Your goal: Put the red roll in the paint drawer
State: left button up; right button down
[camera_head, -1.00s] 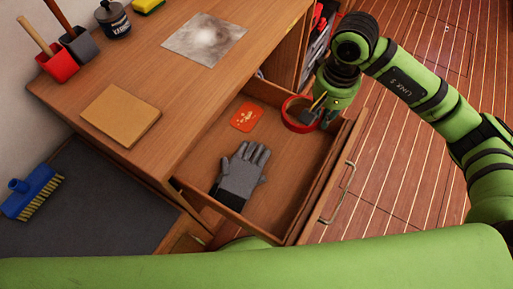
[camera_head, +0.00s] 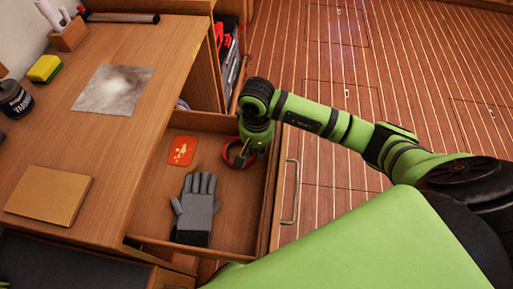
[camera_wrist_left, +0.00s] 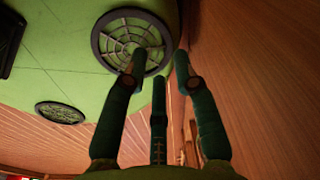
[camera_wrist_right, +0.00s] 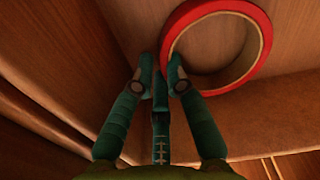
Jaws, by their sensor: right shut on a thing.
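The red roll (camera_head: 237,153) is a ring of tape inside the open drawer (camera_head: 233,222), near its far right corner. My right gripper (camera_head: 250,157) reaches down into the drawer and is shut on the roll's rim. In the right wrist view, the fingertips (camera_wrist_right: 161,68) pinch the edge of the roll (camera_wrist_right: 263,50) close to the drawer's wooden surfaces. I cannot tell whether the roll touches the drawer floor. My left gripper (camera_wrist_left: 160,68) is open and empty in its wrist view, beside my green body. It is hidden in the head view.
A grey glove (camera_head: 197,212) and an orange card (camera_head: 182,150) lie in the drawer. The drawer front has a metal handle (camera_head: 290,192). The desk top (camera_head: 117,163) beside it holds a tan pad (camera_head: 49,195), a stained sheet (camera_head: 113,89), a sponge (camera_head: 45,68) and a dark can (camera_head: 14,98).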

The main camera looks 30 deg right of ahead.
jog(key=shift+f, duration=0.1)
jog(key=shift+f, duration=0.15)
jog(key=c, duration=1.2)
grip_release()
jog(key=shift+c, duration=0.2)
jog(key=shift+r, duration=0.2)
notch_tip(320, 180, up, 12)
jog(key=b, duration=0.1)
jog(key=shift+b, duration=0.3)
